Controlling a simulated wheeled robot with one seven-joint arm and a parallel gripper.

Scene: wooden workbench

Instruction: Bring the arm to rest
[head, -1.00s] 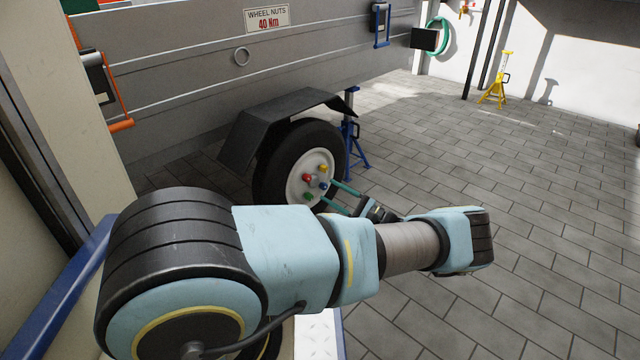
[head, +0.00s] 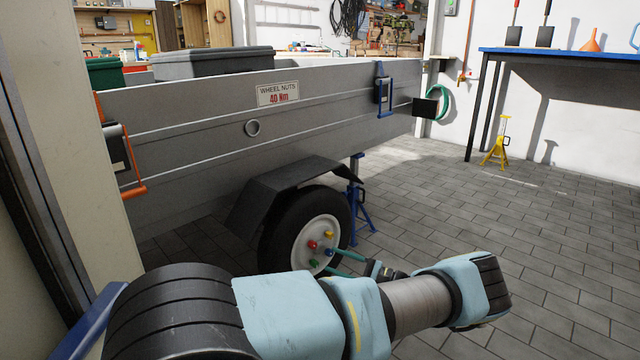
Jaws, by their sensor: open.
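My arm reaches across the lower part of the head view, from the lower left to the right. My gripper (head: 338,261) shows behind the arm, its two teal fingers apart and pointing left at the trailer wheel (head: 276,231). I see nothing between the fingers. The fingertips appear close in front of the white hub, beside its coloured wheel nuts (head: 321,247) in red, yellow, blue and green. I cannot tell whether they touch it. Part of the gripper's body is hidden by my arm.
The grey trailer (head: 200,130) stands at left and centre, with a black mudguard (head: 290,180) over the wheel. A blue stand (head: 358,205) is behind the wheel. A yellow stand (head: 497,143) and a blue bench (head: 570,55) are at the right.

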